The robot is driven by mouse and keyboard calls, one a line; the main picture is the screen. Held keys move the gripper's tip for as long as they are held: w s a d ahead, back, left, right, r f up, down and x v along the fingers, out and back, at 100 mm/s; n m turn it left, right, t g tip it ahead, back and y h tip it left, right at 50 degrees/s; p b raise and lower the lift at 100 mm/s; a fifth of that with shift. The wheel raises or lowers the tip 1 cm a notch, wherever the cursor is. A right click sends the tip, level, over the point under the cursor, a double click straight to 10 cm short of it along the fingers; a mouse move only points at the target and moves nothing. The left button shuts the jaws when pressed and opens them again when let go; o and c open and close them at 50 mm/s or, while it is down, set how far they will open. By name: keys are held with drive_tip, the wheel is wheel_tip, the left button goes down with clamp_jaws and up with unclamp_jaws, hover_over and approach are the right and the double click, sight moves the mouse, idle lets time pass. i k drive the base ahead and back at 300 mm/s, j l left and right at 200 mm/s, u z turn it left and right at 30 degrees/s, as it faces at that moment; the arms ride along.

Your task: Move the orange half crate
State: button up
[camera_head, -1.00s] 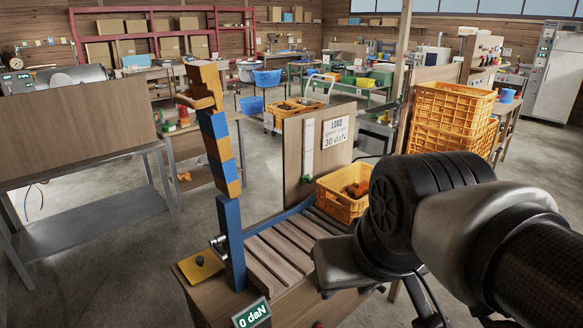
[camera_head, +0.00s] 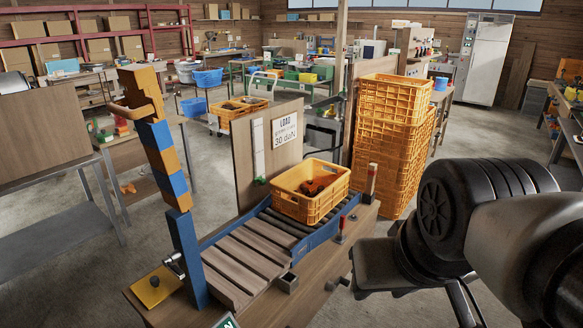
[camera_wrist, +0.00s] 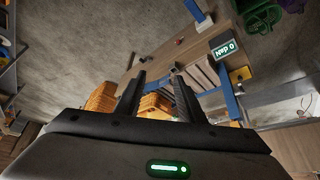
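The orange half crate (camera_head: 300,205), a low open slatted box, sits on the rollers at the far end of the bench conveyor in the head view. A few reddish-brown things lie in it. In the wrist view, an orange crate (camera_wrist: 153,108) shows between and beyond the fingers, partly hidden by my gripper body. My gripper (camera_wrist: 158,82) is open, with two dark fingers spread apart and nothing visible between them. In the head view my arm is at the lower right, in front of and apart from the crate; the fingertips are not clear there.
A tall stack of orange crates (camera_head: 390,150) stands on the floor behind the bench. A board with a load sign (camera_head: 284,130) rises behind the conveyor (camera_head: 245,262). A leaning orange and blue block column (camera_head: 170,160) stands at its left. A display (camera_wrist: 231,47) reads 0 daN.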

sight(305, 193)
drive_tip(key=k+l+z, duration=0.15)
drive_tip(key=k+z, duration=0.15)
drive_tip(key=k, duration=0.35)
drive_tip(key=i+l+z, duration=0.15)
drive_tip(key=z, duration=0.3)
drive_tip(key=i+z, duration=0.45)
drive_tip(key=i, duration=1.6)
drive_tip(key=i+l+u, duration=0.1)
drive_tip(key=i, duration=1.5)
drive_tip(key=i+u, duration=0.5)
drive_tip(key=i, duration=0.2)
drive_tip(key=i+l+u, duration=0.2)
drive_tip(key=i+u, duration=0.25)
drive_tip(key=i, duration=0.2)
drive_tip(key=i+j+u, duration=0.15)
drive_tip(key=i+u, duration=0.6)
drive_tip(key=u, duration=0.15)
drive_tip(key=i+l+u, duration=0.1)
drive_tip(key=i+u, duration=0.85)
drive_tip(key=i+l+u, duration=0.2)
drive_tip(key=i+u, duration=0.25)
drive_tip(key=i, duration=0.25)
